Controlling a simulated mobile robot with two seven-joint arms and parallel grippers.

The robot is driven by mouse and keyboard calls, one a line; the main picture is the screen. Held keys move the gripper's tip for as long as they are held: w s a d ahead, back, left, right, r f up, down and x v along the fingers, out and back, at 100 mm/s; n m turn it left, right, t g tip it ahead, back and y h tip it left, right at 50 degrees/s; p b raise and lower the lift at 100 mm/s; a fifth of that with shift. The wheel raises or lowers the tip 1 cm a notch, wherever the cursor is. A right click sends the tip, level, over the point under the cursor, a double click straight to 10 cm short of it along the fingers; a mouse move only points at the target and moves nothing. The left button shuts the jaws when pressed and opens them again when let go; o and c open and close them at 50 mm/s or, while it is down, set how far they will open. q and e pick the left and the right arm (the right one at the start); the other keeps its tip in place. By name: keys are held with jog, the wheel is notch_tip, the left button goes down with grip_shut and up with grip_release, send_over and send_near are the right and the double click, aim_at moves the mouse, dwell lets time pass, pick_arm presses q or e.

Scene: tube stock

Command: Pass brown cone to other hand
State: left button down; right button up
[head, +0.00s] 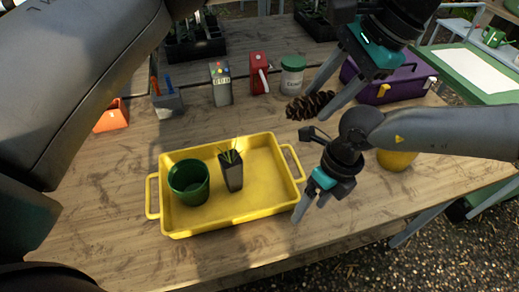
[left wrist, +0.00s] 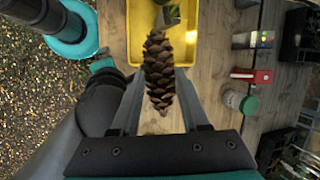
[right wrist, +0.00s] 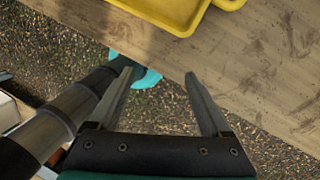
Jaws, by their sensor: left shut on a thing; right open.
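The brown pine cone (head: 309,105) is held by my left gripper (head: 326,96), above the table behind the tray's right end. In the left wrist view the cone (left wrist: 159,72) lies between the two fingers, its scaly body reaching out past the tips. My right gripper (head: 304,200) is lower and nearer, beside the tray's right handle, pointing down. In the right wrist view its fingers (right wrist: 158,75) are spread apart with nothing between them. The right gripper is apart from the cone.
A yellow tray (head: 258,212) holds a green pot (head: 189,182) and a dark potted plant (head: 231,169). Behind stand a grey meter (head: 220,84), a red device (head: 259,73), a green-lidded jar (head: 292,75) and a purple toolbox (head: 405,84). Bare table lies in front.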

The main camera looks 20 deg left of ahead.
aim_at(301, 103)
jog(key=s+a+r+n+g+h, duration=0.1)
jog(key=s+a+r+n+h, duration=0.15)
jog(key=s+r, duration=0.3)
jog(key=s+a+r+n+h, duration=0.1)
jog(key=s+a+r+n, duration=0.25)
jog(key=s, duration=0.35)
jog(key=w+a+r+n+t, duration=0.1)
jog(key=w+r+n+t, duration=0.1)
jog(key=r+n+t, duration=0.4)
jog(key=w+a+r+n+t, duration=0.2)
jog(key=r+n, duration=0.1)
jog(key=r, duration=0.5)
jog(key=w+d, duration=0.1)
jog(key=w, duration=0.2)
jog(key=w+d, duration=0.1)
jog(key=w, duration=0.7)
jog(key=shift+w+d+r, duration=0.15)
jog(key=shift+w+d, duration=0.1)
jog(key=shift+d, duration=0.15)
jog(key=shift+w+f, duration=0.2)
jog(key=shift+w, duration=0.1)
jog(key=shift+w+f, duration=0.15)
jog(key=shift+f, duration=0.2)
jog(key=shift+y, duration=0.25)
